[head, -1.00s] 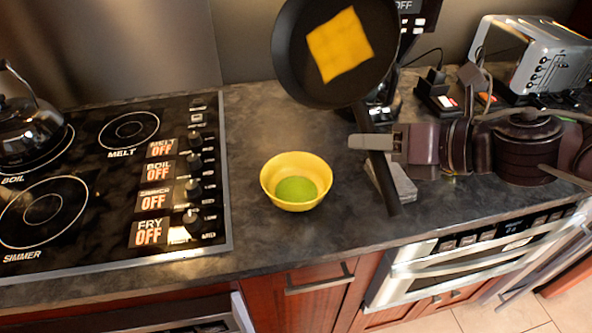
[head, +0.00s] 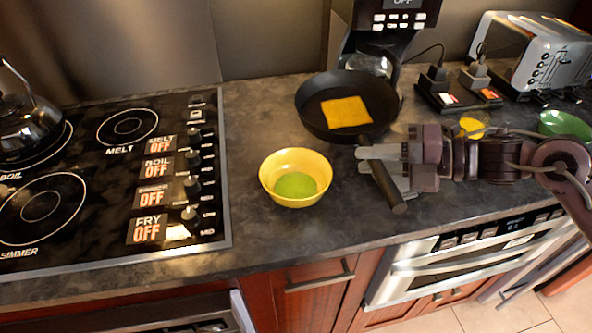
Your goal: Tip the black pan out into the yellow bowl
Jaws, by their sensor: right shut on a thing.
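The black pan (head: 313,119) is right of and behind the yellow bowl (head: 268,180) in the head view. It looks close to level, with a flat yellow square (head: 346,112) lying inside it. Whether the pan touches the counter I cannot tell. My right gripper (head: 372,152) is shut on the pan's handle (head: 389,190), which points toward the front edge. The bowl stands upright on the counter with something green (head: 296,186) in its bottom. My left gripper is not in view.
A stovetop (head: 95,235) with a kettle (head: 28,125) is at the left. A coffee machine (head: 385,40) stands behind the pan. A toaster (head: 540,55), a green bowl (head: 566,125) and a yellow item (head: 472,126) are at the right. Counter left of and before the bowl is clear.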

